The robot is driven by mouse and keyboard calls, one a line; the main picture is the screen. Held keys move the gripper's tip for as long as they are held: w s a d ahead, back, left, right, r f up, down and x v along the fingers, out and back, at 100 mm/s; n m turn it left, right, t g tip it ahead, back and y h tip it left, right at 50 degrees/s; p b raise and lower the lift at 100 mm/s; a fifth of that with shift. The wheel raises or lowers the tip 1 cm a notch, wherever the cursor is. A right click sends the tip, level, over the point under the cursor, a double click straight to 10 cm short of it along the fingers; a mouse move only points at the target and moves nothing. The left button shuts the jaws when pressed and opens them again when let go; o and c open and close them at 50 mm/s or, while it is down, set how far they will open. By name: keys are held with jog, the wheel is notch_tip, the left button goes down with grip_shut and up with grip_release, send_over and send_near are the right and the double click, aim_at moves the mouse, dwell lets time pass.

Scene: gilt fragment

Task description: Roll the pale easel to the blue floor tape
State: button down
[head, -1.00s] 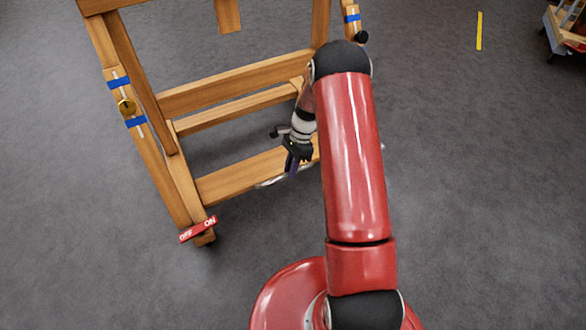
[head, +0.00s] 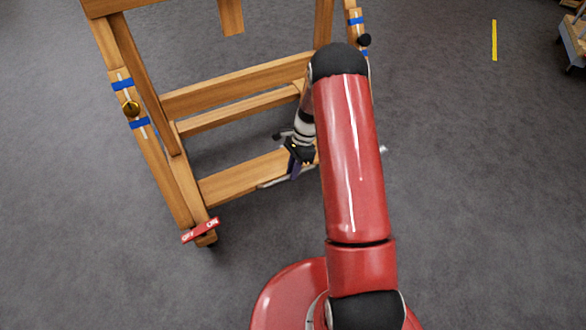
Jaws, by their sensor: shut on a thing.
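The pale wooden easel (head: 240,88) stands upright in the left and middle of the head view, its top cut off by the frame. A red ON/OFF pedal (head: 200,230) sits at its lower left foot. My gripper (head: 295,170) is low at the easel's front, shut on a thin metal bar (head: 276,182) by the bottom rail. My arm hides the bar's middle and the easel's right foot. Blue bands mark the easel's side posts, but no blue tape shows on the floor.
A yellow floor strip (head: 494,40) lies at the upper right. A wheeled wooden stand (head: 574,40) is partly in view at the right edge. The grey floor (head: 470,200) on the right is clear.

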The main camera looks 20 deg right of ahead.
jog(key=c, duration=1.4)
grip_release()
jog(key=shift+o, duration=0.2)
jog(key=v, duration=0.7)
jog(key=shift+d+r+p, duration=0.15)
jog(key=shift+r+p, duration=0.15)
jog(key=shift+p, duration=0.15)
jog(key=shift+w, duration=0.1)
